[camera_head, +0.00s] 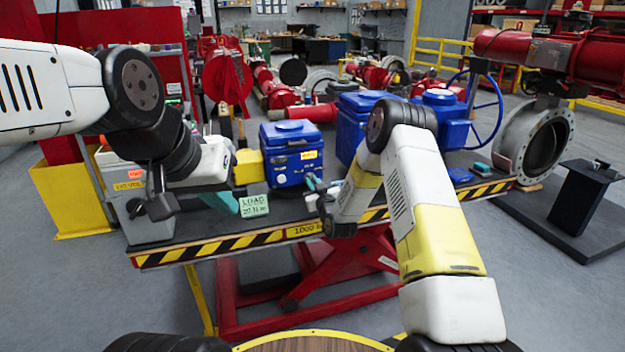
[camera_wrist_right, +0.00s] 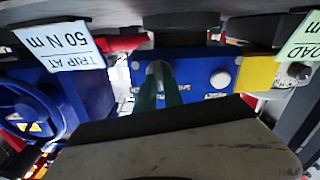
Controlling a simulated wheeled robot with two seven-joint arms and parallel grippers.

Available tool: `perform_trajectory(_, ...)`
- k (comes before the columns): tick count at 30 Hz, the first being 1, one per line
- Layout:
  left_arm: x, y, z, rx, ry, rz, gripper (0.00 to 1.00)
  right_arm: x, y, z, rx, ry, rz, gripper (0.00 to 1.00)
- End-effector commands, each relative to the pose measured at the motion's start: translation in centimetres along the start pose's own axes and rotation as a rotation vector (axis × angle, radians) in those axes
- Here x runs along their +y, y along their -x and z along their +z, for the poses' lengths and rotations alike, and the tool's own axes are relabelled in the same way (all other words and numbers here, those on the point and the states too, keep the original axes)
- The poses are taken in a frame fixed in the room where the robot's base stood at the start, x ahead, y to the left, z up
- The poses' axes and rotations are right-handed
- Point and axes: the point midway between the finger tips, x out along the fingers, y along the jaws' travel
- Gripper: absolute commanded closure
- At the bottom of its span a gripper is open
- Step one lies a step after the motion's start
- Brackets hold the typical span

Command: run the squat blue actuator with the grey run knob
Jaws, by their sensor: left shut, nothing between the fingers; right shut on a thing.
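The squat blue actuator (camera_head: 290,168) stands on the striped-edge table, with a yellow block (camera_head: 248,167) against its left side. In the right wrist view its blue front panel (camera_wrist_right: 195,75) shows a round white button (camera_wrist_right: 221,80). The grey run knob (camera_wrist_right: 158,69) is on that panel, partly covered by my fingers. My right gripper (camera_head: 312,183) reaches the actuator's front right and is shut on the knob; its green fingers (camera_wrist_right: 160,92) show in the wrist view. My left gripper (camera_head: 226,204) is shut and empty, left of the LOAD card (camera_head: 254,206).
A taller blue actuator (camera_head: 354,118) and one with a blue handwheel (camera_head: 484,110) stand to the right. A grey box (camera_head: 140,205) is at the table's left end. A TRIP AT 50 N m card (camera_wrist_right: 62,45) shows in the wrist view.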

Motion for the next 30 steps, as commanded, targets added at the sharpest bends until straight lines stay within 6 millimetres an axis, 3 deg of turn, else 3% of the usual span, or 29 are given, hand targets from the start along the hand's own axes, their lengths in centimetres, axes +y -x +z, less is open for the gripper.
perform_trajectory(10, 0.00, 0.00, 0.00, 0.000, 0.000, 0.000, 1.00, 0.06, 0.02, 0.06, -0.001, -0.148, 0.000, 1.00)
perform_trajectory(26, 0.00, 0.00, 0.00, 0.000, 0.000, 0.000, 1.00, 0.01, 0.03, 0.06, -0.001, -0.173, -0.001, 1.00)
perform_trajectory(27, 0.00, 0.00, 0.00, 0.000, 0.000, 0.000, 1.00, 0.01, 0.03, 0.07, -0.001, -0.173, -0.001, 0.84)
perform_trajectory(30, 0.00, 0.00, 0.00, 0.000, 0.000, 0.000, 1.00, 0.02, 0.02, 0.06, -0.001, -0.173, -0.001, 0.66)
